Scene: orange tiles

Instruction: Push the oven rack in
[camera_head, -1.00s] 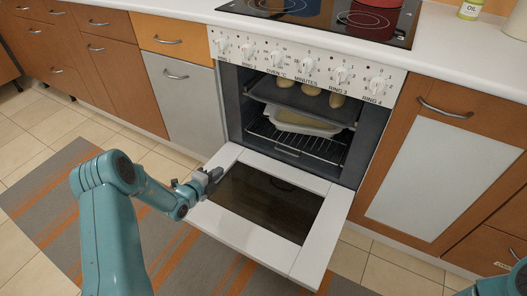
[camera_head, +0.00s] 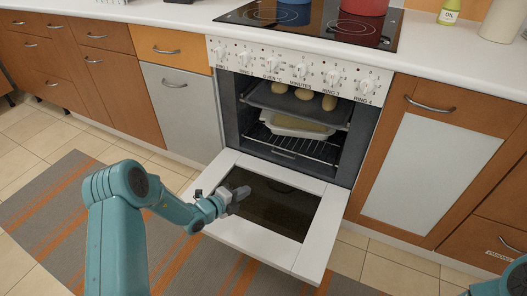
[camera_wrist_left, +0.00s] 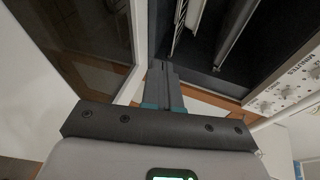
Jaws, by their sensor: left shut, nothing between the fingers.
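The oven (camera_head: 232,110) has its door (camera_head: 263,245) folded down. Inside, a wire oven rack (camera_head: 322,152) holds a white dish (camera_head: 292,127). Above it a dark tray (camera_head: 270,98) carries three potato-like items (camera_head: 304,94). The front of the wire rack shows near the oven mouth. My left gripper (camera_head: 240,192) is shut and empty, over the open door, in front of and apart from the rack. In the left wrist view its closed fingers (camera_wrist_left: 164,75) point toward the oven opening, with rack edges beyond. Only part of my right arm shows at the lower right; its gripper is out of view.
The lowered door juts out in front of the oven. A red pot (camera_head: 364,6) stands on the hob (camera_head: 310,22) above. Closed drawers (camera_head: 170,48) and cupboards (camera_head: 430,165) flank the oven. A striped rug (camera_head: 50,215) lies on the floor at left.

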